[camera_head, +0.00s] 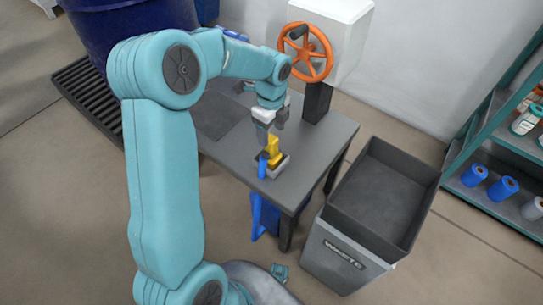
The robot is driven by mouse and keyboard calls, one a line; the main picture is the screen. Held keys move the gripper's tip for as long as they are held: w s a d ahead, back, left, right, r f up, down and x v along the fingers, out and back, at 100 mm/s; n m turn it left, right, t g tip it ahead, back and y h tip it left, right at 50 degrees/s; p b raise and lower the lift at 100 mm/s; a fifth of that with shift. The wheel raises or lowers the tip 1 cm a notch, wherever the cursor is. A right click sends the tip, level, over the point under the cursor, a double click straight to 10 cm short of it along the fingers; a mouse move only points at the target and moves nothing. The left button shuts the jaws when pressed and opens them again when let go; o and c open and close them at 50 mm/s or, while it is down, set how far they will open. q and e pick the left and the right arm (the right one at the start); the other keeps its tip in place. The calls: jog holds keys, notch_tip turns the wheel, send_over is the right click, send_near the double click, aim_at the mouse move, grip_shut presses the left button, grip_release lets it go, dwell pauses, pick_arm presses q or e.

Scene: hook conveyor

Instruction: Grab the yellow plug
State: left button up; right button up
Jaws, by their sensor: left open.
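The yellow plug (273,148) stands upright in a small grey socket (280,166) near the front edge of the grey table (325,139). My left gripper (270,129) is open and points down just above the plug. Its fingers are close over the plug's top; whether they touch it I cannot tell. My right gripper is not in view.
A grey waste bin (345,258) with an open top stands right of the table. A white box with an orange handwheel (306,53) stands on the table's back. A teal shelf (488,135) with blue rolls is at the right. A dark blue barrel (110,35) stands at the back left.

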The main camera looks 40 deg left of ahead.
aim_at(271, 138)
pick_arm(q)
notch_tip(271, 138, down, 4)
jog(key=shift+f+b, duration=0.25)
jog(key=shift+b, duration=0.4)
jog(key=shift+r, duration=0.1)
grip_shut()
